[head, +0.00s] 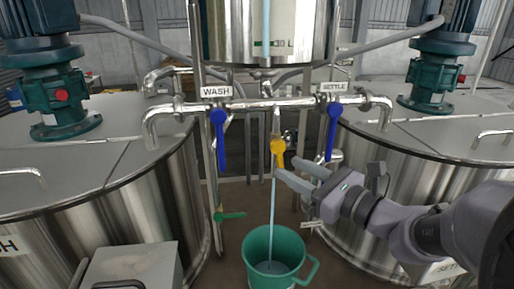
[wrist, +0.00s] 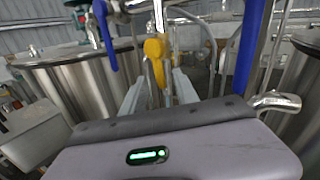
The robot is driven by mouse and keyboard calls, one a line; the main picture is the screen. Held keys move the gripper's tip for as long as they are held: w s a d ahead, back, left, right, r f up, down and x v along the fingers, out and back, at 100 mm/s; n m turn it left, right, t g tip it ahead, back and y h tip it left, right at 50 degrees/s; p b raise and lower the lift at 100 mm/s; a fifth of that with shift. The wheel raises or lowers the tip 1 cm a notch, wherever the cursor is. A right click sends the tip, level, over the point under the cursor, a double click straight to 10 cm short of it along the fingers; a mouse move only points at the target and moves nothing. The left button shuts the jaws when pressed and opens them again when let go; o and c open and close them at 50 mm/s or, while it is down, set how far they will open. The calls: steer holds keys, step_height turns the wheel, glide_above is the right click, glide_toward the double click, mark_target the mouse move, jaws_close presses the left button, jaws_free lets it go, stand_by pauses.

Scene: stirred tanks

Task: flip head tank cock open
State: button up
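The steel head tank (head: 265,30) hangs at top centre, with a pale blue upright strip on its front. Below it, a cock with a yellow handle (head: 278,152) hangs from the middle of the cross pipe, its lever pointing down. A thin pale blue stream (head: 272,205) runs from below this cock into a green bucket (head: 273,240). My gripper (head: 286,167) is open just right of and below the yellow handle. In the wrist view, the yellow handle (wrist: 155,60) shows between and beyond the two parted fingers; contact cannot be told.
Blue levers hang at WASH (head: 219,140) and SETTLE (head: 332,132), either side of the yellow handle. A green lever (head: 230,215) sits low on the left pipe. Large steel tanks stand left (head: 100,210) and right (head: 400,150). A grey box (head: 130,265) is at front left.

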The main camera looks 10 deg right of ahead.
mark_target(280, 161)
steer(key=shift+x, duration=1)
jaws_close()
steer(key=shift+a+f+m+t+y+b, duration=0.1)
steer(key=shift+a+m+t+y+b, duration=0.25)
steer(key=shift+m+b, duration=0.5)
jaws_free()
